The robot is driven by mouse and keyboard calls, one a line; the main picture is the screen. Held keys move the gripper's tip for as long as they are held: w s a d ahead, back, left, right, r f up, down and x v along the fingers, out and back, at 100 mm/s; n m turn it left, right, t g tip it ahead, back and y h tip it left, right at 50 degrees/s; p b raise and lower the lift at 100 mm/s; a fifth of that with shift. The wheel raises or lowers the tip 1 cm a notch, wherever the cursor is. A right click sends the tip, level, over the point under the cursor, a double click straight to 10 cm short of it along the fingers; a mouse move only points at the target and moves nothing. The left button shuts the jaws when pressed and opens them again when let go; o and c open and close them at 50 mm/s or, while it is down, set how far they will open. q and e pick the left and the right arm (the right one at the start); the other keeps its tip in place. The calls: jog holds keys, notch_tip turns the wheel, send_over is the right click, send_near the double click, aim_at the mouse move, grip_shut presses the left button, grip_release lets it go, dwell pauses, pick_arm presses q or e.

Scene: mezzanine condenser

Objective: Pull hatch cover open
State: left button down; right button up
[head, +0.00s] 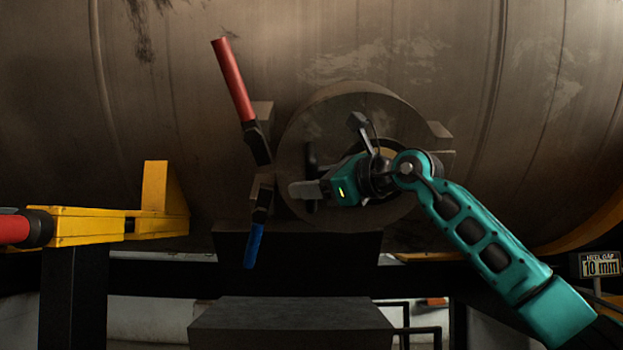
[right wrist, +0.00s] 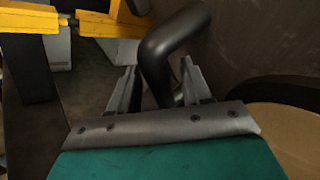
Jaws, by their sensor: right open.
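The round grey-brown hatch cover (head: 350,105) sits on the side of a large stained tank and looks shut. A dark handle (head: 311,160) stands out from its left half. My right gripper (head: 298,190) is in front of the cover, over the lower part of the handle, and hides part of the cover. In the right wrist view the bent dark handle bar (right wrist: 168,52) passes between the two open fingers of that gripper (right wrist: 160,68). I cannot tell whether either finger touches the bar. My left gripper is not in view.
A lever with a red grip (head: 232,80) and one with a blue grip (head: 254,245) stand left of the cover. A yellow arm (head: 100,226) with a red end juts in at left. A dark block (head: 290,325) lies below. A "10 mm" sign (head: 600,265) is at right.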

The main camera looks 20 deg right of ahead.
grip_shut()
dwell(0.5)
